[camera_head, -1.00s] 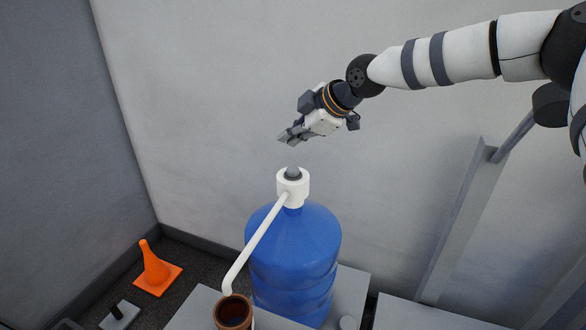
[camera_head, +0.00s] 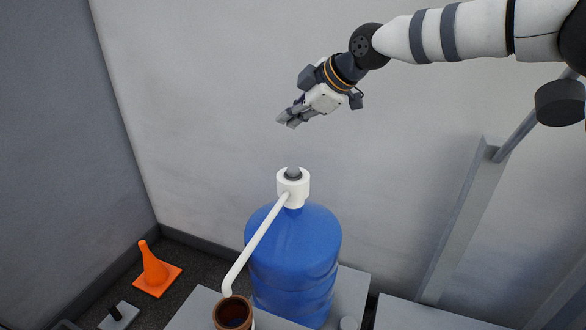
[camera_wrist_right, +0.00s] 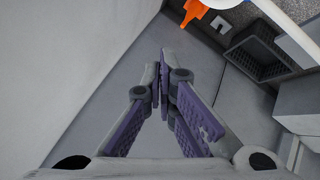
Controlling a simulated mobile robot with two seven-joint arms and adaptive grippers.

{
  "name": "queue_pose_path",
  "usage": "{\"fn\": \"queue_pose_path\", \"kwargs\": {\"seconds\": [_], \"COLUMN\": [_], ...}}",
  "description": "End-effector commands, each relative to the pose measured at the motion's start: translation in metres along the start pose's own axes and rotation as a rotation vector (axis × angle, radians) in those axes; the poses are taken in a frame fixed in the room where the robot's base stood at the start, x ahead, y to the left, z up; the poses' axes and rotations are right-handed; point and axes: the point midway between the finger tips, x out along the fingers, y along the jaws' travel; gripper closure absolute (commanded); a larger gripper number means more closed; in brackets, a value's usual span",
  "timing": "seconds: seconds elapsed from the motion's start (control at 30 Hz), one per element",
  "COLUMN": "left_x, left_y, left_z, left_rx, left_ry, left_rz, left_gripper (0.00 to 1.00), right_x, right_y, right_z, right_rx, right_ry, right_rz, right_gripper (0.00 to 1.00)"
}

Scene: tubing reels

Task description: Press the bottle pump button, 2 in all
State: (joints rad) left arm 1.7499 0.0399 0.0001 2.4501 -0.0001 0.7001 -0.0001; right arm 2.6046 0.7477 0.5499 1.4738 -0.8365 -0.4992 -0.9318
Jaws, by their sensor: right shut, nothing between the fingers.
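The blue water bottle (camera_head: 292,262) stands upright on a grey surface, with a white pump (camera_head: 293,188) on its neck. The dark grey pump button (camera_head: 293,173) sits on top of the pump. A white spout tube runs from the pump down to the left, ending over a brown cup (camera_head: 233,313) with dark liquid. My right gripper (camera_head: 285,121) is shut and empty, above the button and apart from it. Its closed fingers also show in the right wrist view (camera_wrist_right: 162,85). My left gripper is not in view.
An orange cone (camera_head: 154,270) stands on the dark floor at the left. The grey wall is behind the bottle. A slanted grey beam (camera_head: 462,220) stands at the right. A dark crate (camera_wrist_right: 262,50) shows in the right wrist view. The space around the button is clear.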

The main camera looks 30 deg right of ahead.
Motion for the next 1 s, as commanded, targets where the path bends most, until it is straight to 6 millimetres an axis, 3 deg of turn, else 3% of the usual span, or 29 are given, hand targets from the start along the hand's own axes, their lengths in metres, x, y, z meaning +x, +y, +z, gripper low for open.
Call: {"fn": "queue_pose_path", "kwargs": {"seconds": [0.6,1.0], "left_x": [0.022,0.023], "left_y": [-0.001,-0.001], "left_z": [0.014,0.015], "left_rx": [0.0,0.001], "left_ry": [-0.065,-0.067], "left_rz": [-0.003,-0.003], "left_gripper": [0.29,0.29], "right_x": [0.053,0.061], "right_y": [-0.039,-0.045], "right_z": [0.039,0.045], "right_rx": [0.0,-0.001], "right_ry": [-0.002,0.0], "right_rz": [-0.003,0.0], "right_gripper": [1.0,1.0]}}
